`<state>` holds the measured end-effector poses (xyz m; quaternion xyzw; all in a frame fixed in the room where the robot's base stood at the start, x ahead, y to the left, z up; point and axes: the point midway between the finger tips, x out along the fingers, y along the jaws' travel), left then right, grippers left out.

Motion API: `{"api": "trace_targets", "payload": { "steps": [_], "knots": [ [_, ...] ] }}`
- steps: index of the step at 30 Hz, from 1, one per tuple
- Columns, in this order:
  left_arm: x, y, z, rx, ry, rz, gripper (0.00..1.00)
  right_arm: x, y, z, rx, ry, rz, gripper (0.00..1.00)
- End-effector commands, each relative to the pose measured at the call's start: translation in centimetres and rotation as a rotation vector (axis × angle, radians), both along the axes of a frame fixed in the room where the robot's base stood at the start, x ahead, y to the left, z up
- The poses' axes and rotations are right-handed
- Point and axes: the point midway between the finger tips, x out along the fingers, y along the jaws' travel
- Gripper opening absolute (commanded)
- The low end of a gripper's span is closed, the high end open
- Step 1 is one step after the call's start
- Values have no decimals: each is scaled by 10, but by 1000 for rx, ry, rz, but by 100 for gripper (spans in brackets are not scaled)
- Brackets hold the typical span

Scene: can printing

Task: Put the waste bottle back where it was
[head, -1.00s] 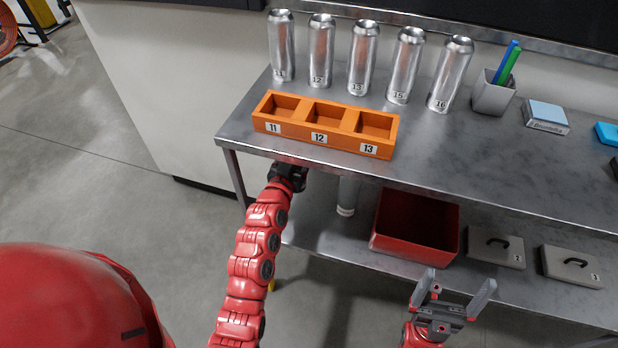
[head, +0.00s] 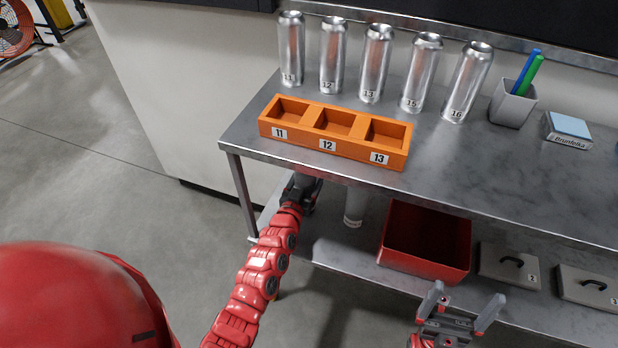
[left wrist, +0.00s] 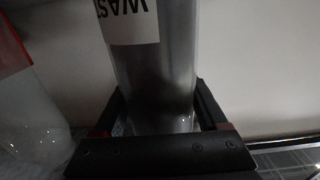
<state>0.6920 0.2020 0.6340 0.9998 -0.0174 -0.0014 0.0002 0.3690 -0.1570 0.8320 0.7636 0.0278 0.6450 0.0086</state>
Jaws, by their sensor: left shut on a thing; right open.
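The waste bottle (left wrist: 155,75) is a grey cylinder with a white label reading "WAS", upside down in the left wrist view. My left gripper (left wrist: 160,140) is shut around it. In the head view my left gripper (head: 302,188) is just below the front edge of the table top, near its left end, and the bottle is mostly hidden there. A pale bottle (head: 355,205) stands on the lower shelf to the right of this gripper. A clear bottle with a red label (left wrist: 30,115) is beside the held one. My right gripper (head: 460,312) is open and empty, in front of the lower shelf.
A red bin (head: 390,262) and two grey lidded boxes (head: 508,264) sit on the lower shelf (head: 335,252). The table leg (head: 241,195) is close to my left gripper's left. Above are an orange tray (head: 330,146), several silver cans (head: 375,65) and a pen cup (head: 512,105).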

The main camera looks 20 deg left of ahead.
Motion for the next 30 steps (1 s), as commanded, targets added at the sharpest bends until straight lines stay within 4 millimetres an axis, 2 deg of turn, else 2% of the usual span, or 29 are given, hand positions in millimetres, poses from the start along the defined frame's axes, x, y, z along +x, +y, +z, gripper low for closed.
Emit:
{"api": "trace_targets", "payload": {
  "steps": [8, 9, 12, 22, 26, 30],
  "knots": [
    [0, 0, -2, 0, -4, 1, 0, 0, 0, -4, 0, 0, 0, 100],
    [0, 0, -1, 0, -3, 1, 82, 0, 0, -2, 0, 0, 0, 100],
    [0, 0, -1, 0, -2, 1, 100, 0, 0, -2, 0, 0, 0, 100],
    [0, 0, 5, 0, -1, 1, 100, 0, 0, 4, 0, 0, 0, 100],
    [-18, 2, 1, 0, 1, 2, 100, 0, 0, 4, 0, 0, 0, 100],
    [-48, 2, 1, 1, 2, 2, 100, 0, 0, 7, 0, 0, 0, 100]
  ]
}}
